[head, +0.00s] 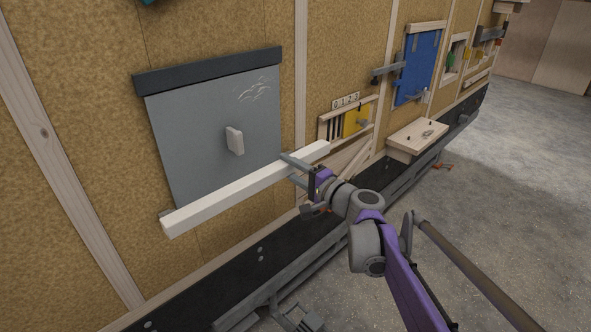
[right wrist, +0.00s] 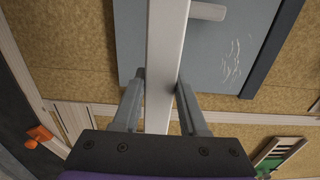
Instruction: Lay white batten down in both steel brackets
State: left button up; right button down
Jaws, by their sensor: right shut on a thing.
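The white batten (head: 230,201) is a long square bar. In the head view it runs from lower left to upper right across the lower part of a grey panel (head: 190,130). My right gripper (head: 287,168) is shut on the batten nearer its right end, one finger above and one below. In the right wrist view the batten (right wrist: 166,45) passes between both fingers (right wrist: 160,77) and over the grey panel (right wrist: 215,60). I cannot tell whether the batten touches the panel. My left gripper is not in view.
A pale block handle (head: 235,140) sticks out of the grey panel, above the batten. A dark rail (head: 210,72) caps the panel. To the right are a yellow slotted unit (head: 355,119), a wooden shelf (head: 417,137) and a blue panel (head: 417,70). A black ledge (head: 245,262) runs below.

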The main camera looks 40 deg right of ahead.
aim_at(258, 161)
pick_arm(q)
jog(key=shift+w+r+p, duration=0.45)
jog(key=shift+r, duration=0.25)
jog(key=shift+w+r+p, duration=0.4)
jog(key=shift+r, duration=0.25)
pick_arm(e)
jog(key=shift+w+a+f, duration=0.1)
jog(key=shift+w+a, duration=0.05)
jog(key=shift+w, duration=1.6)
jog(key=shift+w+a+f, duration=0.1)
jog(key=shift+w, duration=1.65)
jog(key=shift+w+a, duration=0.15)
jog(key=shift+w, duration=1.6)
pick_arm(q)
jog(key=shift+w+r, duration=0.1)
pick_arm(e)
jog(key=shift+d, duration=0.15)
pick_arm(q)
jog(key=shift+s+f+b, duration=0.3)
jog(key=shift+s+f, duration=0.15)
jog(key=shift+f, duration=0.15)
pick_arm(e)
jog(key=shift+d+f, duration=0.1)
jog(key=shift+f, duration=1.95)
jog(key=shift+c, duration=1.8)
grip_release()
jog(key=shift+o, duration=0.3)
jog(key=o, duration=0.3)
